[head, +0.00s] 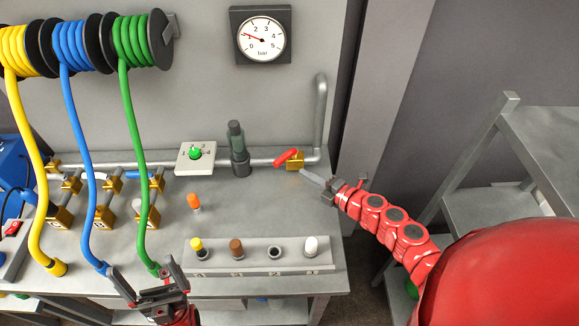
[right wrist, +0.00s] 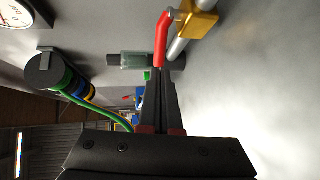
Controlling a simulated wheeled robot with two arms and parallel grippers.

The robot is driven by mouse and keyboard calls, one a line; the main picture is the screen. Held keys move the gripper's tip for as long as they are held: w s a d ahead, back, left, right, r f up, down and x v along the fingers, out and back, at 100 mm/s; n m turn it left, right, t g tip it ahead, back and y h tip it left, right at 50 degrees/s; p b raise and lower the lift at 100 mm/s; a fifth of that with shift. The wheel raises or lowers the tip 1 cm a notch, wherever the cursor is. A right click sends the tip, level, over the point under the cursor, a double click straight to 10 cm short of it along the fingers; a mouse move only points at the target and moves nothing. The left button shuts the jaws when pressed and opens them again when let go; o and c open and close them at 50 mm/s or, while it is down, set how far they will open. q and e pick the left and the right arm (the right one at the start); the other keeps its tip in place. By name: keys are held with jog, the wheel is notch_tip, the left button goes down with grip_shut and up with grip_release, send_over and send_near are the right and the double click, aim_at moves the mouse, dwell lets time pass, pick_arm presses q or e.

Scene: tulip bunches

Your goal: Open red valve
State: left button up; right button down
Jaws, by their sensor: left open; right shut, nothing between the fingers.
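The red valve is a red lever handle (head: 286,156) on a brass body (head: 295,163), set in the grey pipe along the back of the bench. In the right wrist view the handle (right wrist: 163,38) stands beside the brass body (right wrist: 202,18). My right gripper (head: 303,173) is shut and empty, just in front of and to the right of the valve. In the right wrist view its fingertips (right wrist: 162,72) are close to the free end of the handle; I cannot tell whether they touch. My left gripper (head: 143,267) is open at the bench's front, near the green hose.
A gauge (head: 262,39) on the wall has its needle near 1. A dark green cylinder (head: 237,148) and a white dial box (head: 196,157) stand left of the valve. Yellow, blue and green hoses (head: 130,120) hang on the left. A connector strip (head: 262,262) lies in front.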

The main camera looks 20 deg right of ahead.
aim_at(282, 162)
jog(key=p+x, duration=0.2)
jog(key=x, duration=0.3)
jog(key=shift+w+a+r, duration=0.1)
jog(key=shift+w+a, duration=0.05)
jog(key=shift+w, duration=0.1)
jog(key=shift+p+x, duration=0.35)
jog(key=shift+x, duration=0.5)
jog(key=shift+a, duration=0.15)
